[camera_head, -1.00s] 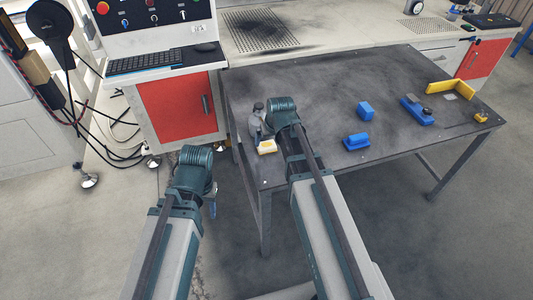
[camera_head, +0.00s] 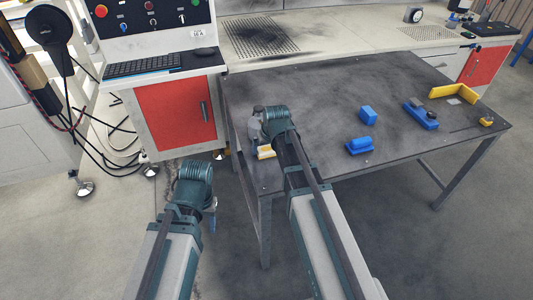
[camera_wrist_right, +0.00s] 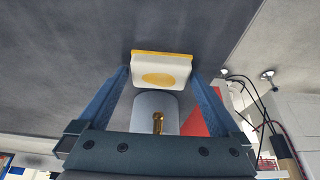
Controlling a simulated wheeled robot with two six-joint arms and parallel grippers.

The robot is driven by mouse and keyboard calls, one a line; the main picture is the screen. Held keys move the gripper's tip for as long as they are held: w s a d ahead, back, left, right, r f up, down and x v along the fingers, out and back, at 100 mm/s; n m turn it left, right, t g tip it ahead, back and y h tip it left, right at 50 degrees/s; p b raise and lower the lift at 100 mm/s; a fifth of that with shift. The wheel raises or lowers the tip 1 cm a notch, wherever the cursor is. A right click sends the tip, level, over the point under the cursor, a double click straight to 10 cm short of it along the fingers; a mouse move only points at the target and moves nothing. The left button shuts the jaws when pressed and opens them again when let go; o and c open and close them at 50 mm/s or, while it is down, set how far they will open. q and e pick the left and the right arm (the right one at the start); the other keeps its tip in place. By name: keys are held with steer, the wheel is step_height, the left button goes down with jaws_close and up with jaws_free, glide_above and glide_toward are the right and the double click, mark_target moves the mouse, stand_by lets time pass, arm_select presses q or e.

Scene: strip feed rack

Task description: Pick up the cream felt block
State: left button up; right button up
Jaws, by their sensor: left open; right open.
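The cream felt block (camera_head: 265,154) lies on the dark table near its left front corner, partly hidden by my right gripper. In the right wrist view the block (camera_wrist_right: 177,66) shows a cream body, a yellow edge and a yellow oval on its face. My right gripper (camera_head: 261,141) is open just over the block. Its two blue fingers stand apart in the right wrist view, with the block between and just beyond their tips; I cannot tell if they touch it. My left gripper (camera_head: 211,218) is open and empty, off the table's left side.
The dark table (camera_head: 310,95) also holds a blue block (camera_head: 368,116), a blue stepped piece (camera_head: 359,146), a blue holder (camera_head: 421,115) and a yellow angle piece (camera_head: 455,92) to the right. A red-doored cabinet (camera_head: 176,112) stands behind left. The table's middle is clear.

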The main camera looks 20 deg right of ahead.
steer(key=c, duration=1.1)
steer(key=shift+o, duration=0.2)
